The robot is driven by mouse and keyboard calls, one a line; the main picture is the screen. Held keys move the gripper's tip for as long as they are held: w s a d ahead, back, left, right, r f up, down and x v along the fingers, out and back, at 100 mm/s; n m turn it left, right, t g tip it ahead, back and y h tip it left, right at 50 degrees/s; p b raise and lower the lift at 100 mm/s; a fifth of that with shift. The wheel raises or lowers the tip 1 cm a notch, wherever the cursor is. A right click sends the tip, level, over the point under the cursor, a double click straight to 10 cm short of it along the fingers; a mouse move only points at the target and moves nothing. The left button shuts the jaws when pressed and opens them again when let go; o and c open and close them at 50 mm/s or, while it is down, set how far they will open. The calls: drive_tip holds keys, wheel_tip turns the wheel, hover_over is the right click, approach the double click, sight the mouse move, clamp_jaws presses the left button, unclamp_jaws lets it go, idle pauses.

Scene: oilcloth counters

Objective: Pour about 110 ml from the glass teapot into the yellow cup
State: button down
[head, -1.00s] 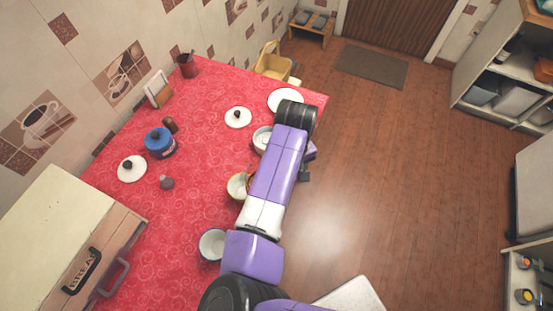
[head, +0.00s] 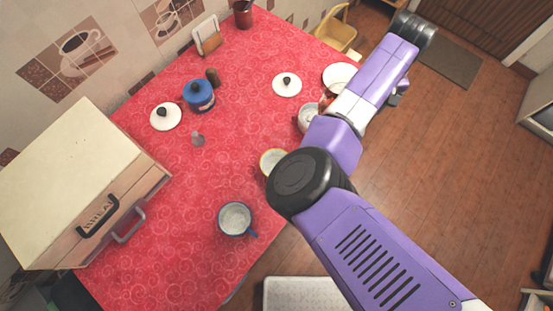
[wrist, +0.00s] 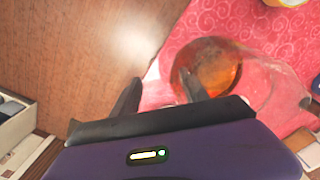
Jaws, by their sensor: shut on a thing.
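The glass teapot (wrist: 218,68), clear with amber liquid in it, is in the wrist view, just right of my gripper's fingers. My gripper (wrist: 160,82) is shut on it; its fingers stand apart, and the part between them is hard to make out. In the head view my arm hides the gripper and most of the teapot. The yellow cup (head: 273,162) stands on the red cloth beside my arm's black joint, which lies close to its right side. A white and yellow rim, likely this cup, shows at the wrist view's top edge (wrist: 287,2).
A blue mug (head: 236,218) stands near the front edge. A pale pot (head: 308,119) and a white plate (head: 339,76) are by the right edge. A blue jar (head: 198,95), white lids (head: 166,117) and a bread box (head: 75,180) are farther left. Open floor lies right.

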drive_tip(key=w+a+r+n+p, duration=0.1)
drive_tip(key=w+a+r+n, duration=0.4)
drive_tip(key=w, duration=0.4)
drive_tip(key=s+a+f+n, duration=0.2)
drive_tip(key=a+f+n, duration=0.3)
drive_tip(key=a, duration=0.7)
wheel_tip(320, 180, down, 2)
drive_tip(key=shift+s+p, duration=0.3)
drive_tip(key=shift+p, duration=0.15)
